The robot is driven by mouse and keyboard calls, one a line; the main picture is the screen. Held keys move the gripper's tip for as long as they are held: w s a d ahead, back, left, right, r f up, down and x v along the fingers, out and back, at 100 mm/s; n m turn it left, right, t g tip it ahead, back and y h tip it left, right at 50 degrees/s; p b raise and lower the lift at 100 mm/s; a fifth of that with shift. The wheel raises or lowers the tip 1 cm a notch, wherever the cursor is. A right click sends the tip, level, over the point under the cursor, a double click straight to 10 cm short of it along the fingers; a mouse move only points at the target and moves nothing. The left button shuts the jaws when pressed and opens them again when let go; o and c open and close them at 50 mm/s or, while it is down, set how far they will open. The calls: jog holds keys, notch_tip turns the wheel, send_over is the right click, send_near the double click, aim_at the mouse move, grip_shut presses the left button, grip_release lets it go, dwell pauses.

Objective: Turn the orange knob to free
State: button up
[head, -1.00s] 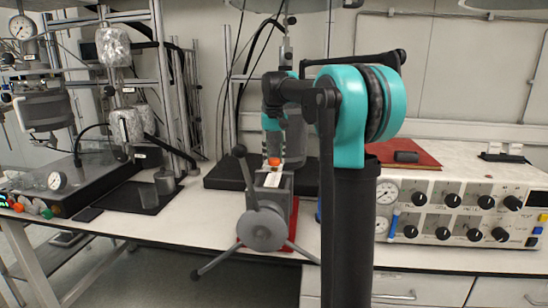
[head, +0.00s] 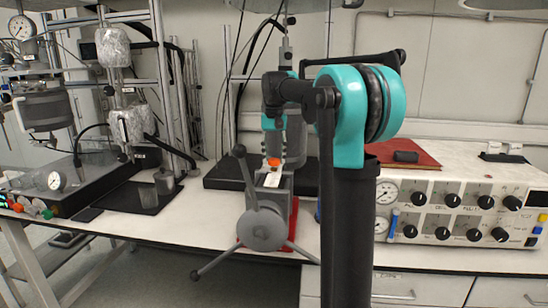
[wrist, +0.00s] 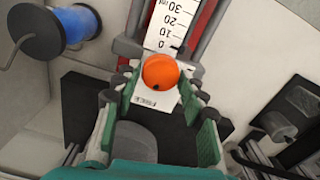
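The orange knob (wrist: 160,72) is round, with a small dark mark near its lower edge. In the wrist view it sits on a white labelled part at the end of a scale with numbers. In the head view the knob (head: 274,162) is on top of the grey pump-like device (head: 262,228) with a spoked handle. My gripper (wrist: 161,84) is open, with one green-and-grey finger on each side of the knob. Some gap seems to show beside the knob; I cannot tell whether either finger touches it.
A control box (head: 460,212) with several black knobs and gauges stands on the right of the bench. Metal stands and reactors (head: 112,48) are on the left. A blue spool-like part (wrist: 55,35) shows in the wrist view.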

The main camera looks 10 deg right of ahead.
aim_at(274, 159)
jog(key=shift+o, duration=1.2)
notch_tip(274, 159, up, 12)
jog(key=shift+s, duration=0.1)
